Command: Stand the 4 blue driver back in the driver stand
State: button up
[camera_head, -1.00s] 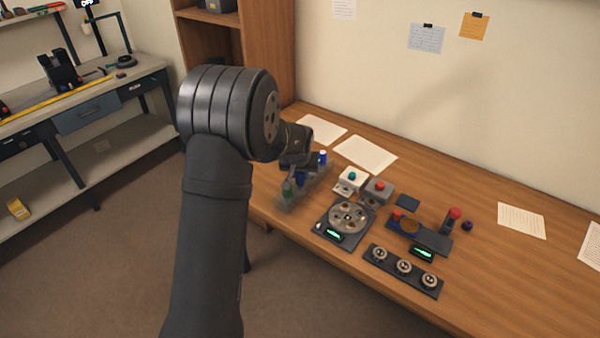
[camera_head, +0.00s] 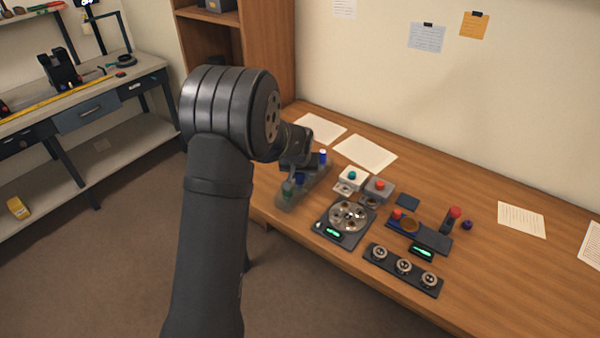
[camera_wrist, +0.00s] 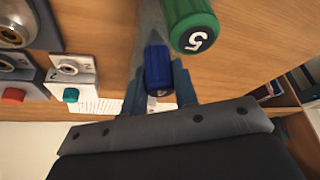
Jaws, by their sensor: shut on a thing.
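The driver stand (camera_head: 284,205) is a grey, see-through-looking rack at the left end of the bench's kit, partly hidden by my arm. My gripper (camera_wrist: 159,88) is shut on the blue driver (camera_wrist: 158,66), with one finger on each side of its handle. The blue handle also shows below my gripper in the head view (camera_head: 300,179), over the stand. Its number is not readable, and its lower end is hidden, so I cannot tell whether it is seated. A green driver (camera_wrist: 195,26) marked 5 is close beside it; it stands at the stand's near end.
A blue piece with a white top (camera_head: 323,157) is at the stand's far end. Papers (camera_head: 365,154) lie behind.

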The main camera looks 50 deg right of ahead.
jog(key=shift+f, duration=0.1)
jog(key=o, duration=1.5)
jog(key=shift+c, duration=0.2)
jog(key=shift+r, duration=3.5)
jog(key=shift+f, duration=0.1)
jog(key=shift+f, duration=3.45)
